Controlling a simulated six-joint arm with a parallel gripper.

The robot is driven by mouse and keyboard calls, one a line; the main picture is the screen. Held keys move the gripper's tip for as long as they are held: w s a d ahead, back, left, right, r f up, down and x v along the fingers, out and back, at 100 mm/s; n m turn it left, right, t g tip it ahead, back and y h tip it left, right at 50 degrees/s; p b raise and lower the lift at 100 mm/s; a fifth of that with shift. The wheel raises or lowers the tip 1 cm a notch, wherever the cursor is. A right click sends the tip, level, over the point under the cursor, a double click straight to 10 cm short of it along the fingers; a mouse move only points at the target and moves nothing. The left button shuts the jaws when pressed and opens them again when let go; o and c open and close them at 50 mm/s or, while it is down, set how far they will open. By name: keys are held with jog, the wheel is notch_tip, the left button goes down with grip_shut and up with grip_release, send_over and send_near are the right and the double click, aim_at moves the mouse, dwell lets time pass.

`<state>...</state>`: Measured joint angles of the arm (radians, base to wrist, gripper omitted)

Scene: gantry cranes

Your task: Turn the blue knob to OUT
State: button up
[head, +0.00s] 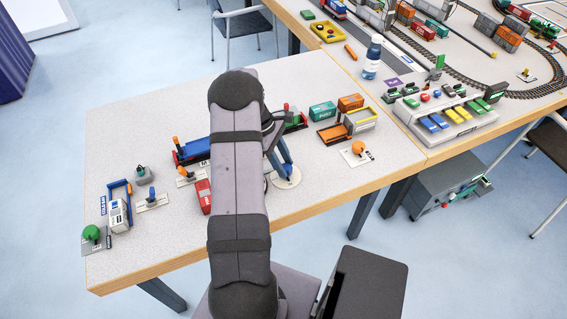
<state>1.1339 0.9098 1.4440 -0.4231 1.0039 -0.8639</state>
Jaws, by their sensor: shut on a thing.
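A round white dial plate (293,182) lies on the near table, just right of my arm. A small blue knob (288,171) stands on it. My gripper (286,162) reaches down to this knob and is shut on it. My arm covers the left part of the dial, and its markings are too small to read, so I cannot tell which way the knob points.
A red container (204,196) stands left of my arm, near a blue lever (152,193) and an orange lever (182,174). Wagons and containers (323,111) stand behind and right of the dial. A green knob (91,233) is at far left. The table front is clear.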

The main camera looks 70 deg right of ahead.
jog(key=shift+m, duration=0.3)
jog(key=m, duration=0.1)
jog(key=m+y, duration=0.1)
jog(key=m, duration=0.1)
jog(key=shift+d+m+y, duration=0.2)
jog(key=shift+m+y, duration=0.1)
jog(key=m, duration=0.2)
jog(key=m+t+y, duration=0.1)
jog(key=m, duration=0.1)
jog(key=shift+s+d+m+b, duration=0.15)
jog(key=shift+m+b, duration=0.15)
jog(key=m, duration=0.2)
jog(key=m+t+y, duration=0.1)
jog(key=m, duration=0.1)
jog(key=shift+s+t, duration=0.1)
jog(key=shift+t, duration=0.2)
jog(key=shift+s+d+r+m+t+y, duration=0.15)
jog(key=shift+m+t, duration=0.3)
jog(key=shift+m, duration=0.85)
jog(key=shift+a+f+m+t+y, duration=0.1)
jog(key=shift+m+t+y, duration=0.25)
jog(key=shift+m, duration=0.95)
jog(key=shift+r, duration=0.1)
jog(key=o, duration=1.1)
